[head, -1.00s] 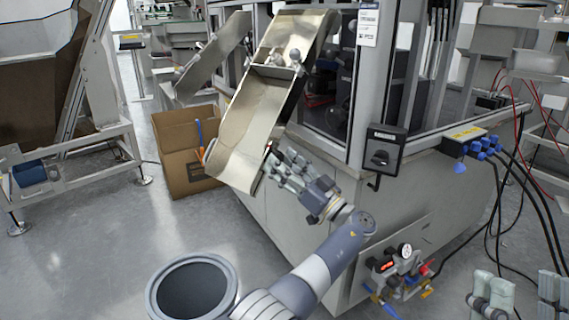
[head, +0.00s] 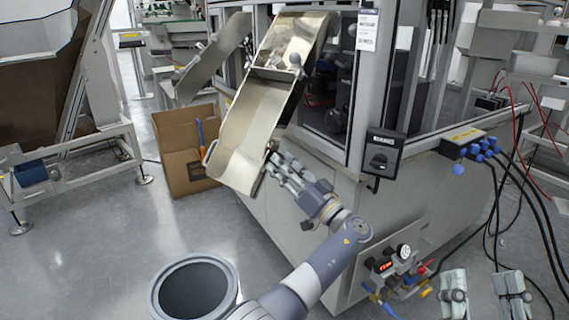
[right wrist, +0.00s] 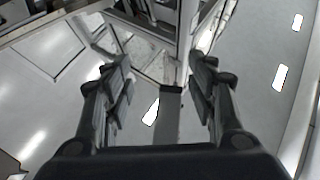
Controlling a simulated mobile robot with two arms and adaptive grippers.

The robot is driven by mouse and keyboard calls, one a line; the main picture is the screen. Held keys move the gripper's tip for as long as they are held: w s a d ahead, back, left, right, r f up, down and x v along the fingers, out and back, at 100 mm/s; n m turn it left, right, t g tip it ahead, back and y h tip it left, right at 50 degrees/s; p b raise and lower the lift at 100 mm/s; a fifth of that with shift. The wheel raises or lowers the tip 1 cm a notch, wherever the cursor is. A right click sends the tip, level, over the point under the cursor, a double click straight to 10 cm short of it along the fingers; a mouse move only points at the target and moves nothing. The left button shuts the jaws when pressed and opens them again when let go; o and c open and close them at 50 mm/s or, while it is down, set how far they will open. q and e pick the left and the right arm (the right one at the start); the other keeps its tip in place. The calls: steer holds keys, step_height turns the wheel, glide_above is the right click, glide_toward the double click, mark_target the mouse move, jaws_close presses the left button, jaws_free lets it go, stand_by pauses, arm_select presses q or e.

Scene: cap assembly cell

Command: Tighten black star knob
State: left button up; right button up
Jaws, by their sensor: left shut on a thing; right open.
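My left gripper (head: 279,167) is at the lower right edge of the sloping metal chute (head: 243,125) in the head view. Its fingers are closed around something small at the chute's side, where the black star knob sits. The knob is almost wholly hidden by the fingers, so its turn cannot be seen. My right gripper (head: 482,292) is open and empty at the bottom right of the head view, well away from the chute. In the right wrist view its two fingers (right wrist: 166,95) stand wide apart with nothing between them.
A cardboard box (head: 187,150) stands on the floor left of the chute. A black switch box (head: 382,153) is on the cabinet right of my left arm. A pressure gauge unit (head: 402,257) and blue connectors with cables (head: 481,148) are near my right gripper. The left floor is open.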

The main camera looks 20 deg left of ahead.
arm_select(q)
steer(key=shift+s+r+m+t+h+p, duration=0.1)
steer(key=shift+m+t+h+p, duration=0.4)
steer(key=shift+m, duration=0.6)
steer(key=shift+r+m+t+h+p, duration=0.15)
steer(key=shift+m+t+p, duration=0.15)
steer(key=shift+m+p, duration=0.6)
steer(key=shift+s+f+m+t+h+p, duration=0.1)
steer(key=shift+m+t+h+p, duration=0.3)
steer(key=shift+m, duration=0.9)
arm_select(e)
step_height(320, 180, down, 17)
steer(key=w+d+g+h, duration=0.1)
steer(key=d+g+h, duration=0.1)
steer(key=g, duration=0.8)
steer(key=shift+w+h, duration=0.25)
steer(key=shift+h, duration=0.45)
arm_select(q)
steer(key=shift+a, duration=0.1)
steer(key=o, duration=1.1)
steer(key=shift+w, duration=0.1)
steer(key=v, duration=1.2)
